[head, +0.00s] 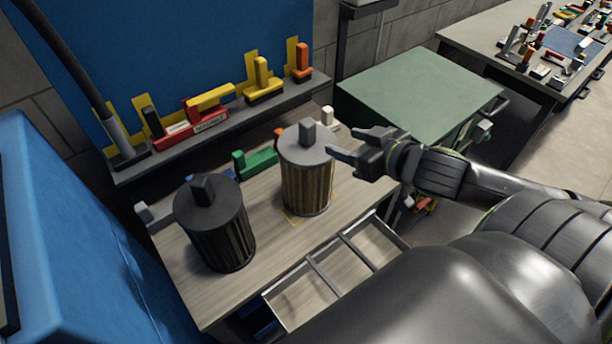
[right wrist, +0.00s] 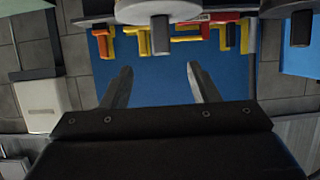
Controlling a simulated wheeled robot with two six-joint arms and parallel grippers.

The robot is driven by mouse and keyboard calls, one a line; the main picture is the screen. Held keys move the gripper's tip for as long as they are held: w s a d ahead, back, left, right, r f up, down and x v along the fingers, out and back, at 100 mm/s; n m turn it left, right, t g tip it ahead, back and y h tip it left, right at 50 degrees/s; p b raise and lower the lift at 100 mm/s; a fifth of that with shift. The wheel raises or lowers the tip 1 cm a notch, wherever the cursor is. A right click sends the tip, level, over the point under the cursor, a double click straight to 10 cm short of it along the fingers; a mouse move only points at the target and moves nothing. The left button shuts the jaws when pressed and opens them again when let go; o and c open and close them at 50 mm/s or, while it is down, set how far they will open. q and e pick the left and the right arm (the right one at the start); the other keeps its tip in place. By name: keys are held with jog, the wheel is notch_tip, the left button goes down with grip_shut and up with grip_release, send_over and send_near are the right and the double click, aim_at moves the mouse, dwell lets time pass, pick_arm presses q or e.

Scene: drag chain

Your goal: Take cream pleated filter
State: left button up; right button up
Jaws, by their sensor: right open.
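The cream pleated filter (head: 306,188) stands upright on the wooden workbench, with a grey cap and a grey block knob on top. My right gripper (head: 345,142) is just right of the cap, fingers pointing left at about knob height. It is open and empty. In the right wrist view the cap with its knob (right wrist: 160,36) appears upside down at the top, beyond the spread fingers (right wrist: 160,80). I cannot tell whether a finger touches the cap. My left gripper is not in view.
A dark pleated filter (head: 221,235) stands left of the cream one. Green parts (head: 255,161) lie behind. A shelf (head: 225,125) holds red and yellow tools along the blue panel. An open metal drawer frame (head: 340,265) is in front; a green-topped cabinet (head: 420,92) stands at right.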

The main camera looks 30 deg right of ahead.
aim_at(312, 135)
jog(key=b+x, duration=0.1)
jog(key=x, duration=0.6)
jog(key=shift+w+b, duration=0.1)
jog(key=shift+b, duration=0.2)
jog(key=shift+w+f, duration=0.35)
jog(key=shift+w, duration=0.3)
jog(key=shift+s+a+f+p+x, duration=0.1)
jog(key=shift+f+p+x, duration=0.1)
jog(key=shift+x, duration=0.65)
jog(key=shift+s+a+f+p+x, duration=0.1)
jog(key=shift+p+x, duration=0.05)
jog(key=shift+x, duration=0.75)
jog(key=shift+f+p+x, duration=0.15)
jog(key=shift+p+x, duration=0.05)
jog(key=shift+x, duration=0.65)
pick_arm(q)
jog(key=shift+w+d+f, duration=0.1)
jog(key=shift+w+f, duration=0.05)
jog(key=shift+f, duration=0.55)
pick_arm(e)
grip_shut()
